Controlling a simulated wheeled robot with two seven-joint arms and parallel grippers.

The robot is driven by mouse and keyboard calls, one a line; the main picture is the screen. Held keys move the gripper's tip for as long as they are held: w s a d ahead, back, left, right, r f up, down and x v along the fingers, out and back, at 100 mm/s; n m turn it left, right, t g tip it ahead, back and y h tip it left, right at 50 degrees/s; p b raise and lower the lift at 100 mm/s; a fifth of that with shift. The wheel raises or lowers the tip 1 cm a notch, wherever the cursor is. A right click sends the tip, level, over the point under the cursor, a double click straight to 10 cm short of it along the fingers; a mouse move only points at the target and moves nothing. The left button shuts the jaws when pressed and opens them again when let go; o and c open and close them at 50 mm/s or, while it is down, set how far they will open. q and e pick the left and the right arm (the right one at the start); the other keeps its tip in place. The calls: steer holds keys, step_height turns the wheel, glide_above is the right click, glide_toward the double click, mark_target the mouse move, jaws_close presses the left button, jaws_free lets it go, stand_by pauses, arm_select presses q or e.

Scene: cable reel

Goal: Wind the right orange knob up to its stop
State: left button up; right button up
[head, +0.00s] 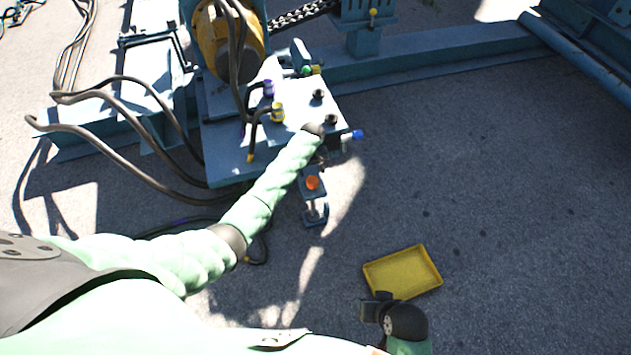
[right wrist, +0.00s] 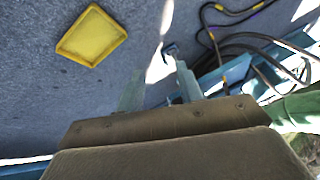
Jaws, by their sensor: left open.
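An orange knob (head: 312,183) sits on a small blue stand in front of the machine's blue plate. No second orange knob shows clearly. My left gripper (head: 320,160) is open just beyond the knob, near the plate's front edge; its fingers are small and dark, and I cannot tell whether they touch anything. My right gripper (head: 372,308) is low at the front, well apart from the knob. In the right wrist view its two fingers (right wrist: 160,82) are spread with nothing between them.
A yellow tray (head: 402,272) lies on the ground beside my right gripper. A blue-tipped fitting (head: 357,134) juts from the plate's right side. Brown hoses (head: 120,150) loop at the left. A blue beam (head: 430,55) crosses behind. The ground at right is clear.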

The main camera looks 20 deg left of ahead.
mark_target(312, 179)
arm_select(q)
steer(key=shift+w+f+n, duration=0.1)
steer(key=shift+n, duration=0.5)
arm_select(e)
steer(key=shift+w+r, duration=0.1)
steer(key=shift+w, duration=0.1)
arm_select(q)
step_height(312, 179, down, 6)
steer(key=shift+f+b, duration=0.1)
steer(key=shift+b, duration=0.2)
steer(key=shift+f, duration=0.75)
arm_select(e)
steer(key=f, duration=0.3)
steer(key=shift+w+a+t, duration=0.15)
steer(key=shift+a+t, duration=0.1)
steer(key=shift+t, duration=0.05)
arm_select(q)
steer(key=c, duration=0.9)
